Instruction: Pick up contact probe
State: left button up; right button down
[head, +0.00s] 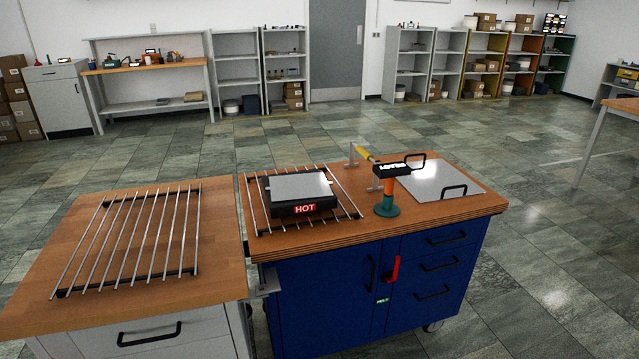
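A tool with a yellow handle (364,153) lies across small grey rests (352,161) at the back of the blue cabinet's wooden top; it looks like the contact probe. Its front end is partly hidden behind a black box with white lettering (392,169). That box sits on an orange post (389,189) with a teal round base (387,210). Neither of my grippers shows in the head view.
A black block with a grey top and a HOT label (303,208) rests on a rod rack left of the post. A metal plate with black handles (430,184) lies to the right. Another rod rack (130,238) covers the left table. The floor around is clear.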

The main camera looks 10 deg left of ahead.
aim_at(389, 170)
jog(key=i+l+u, duration=0.1)
jog(key=u, duration=0.85)
jog(key=i+l+u, duration=0.15)
jog(key=l+u, duration=0.25)
jog(key=i+l+u, duration=0.1)
jog(key=l+u, duration=0.55)
jog(key=l, duration=0.9)
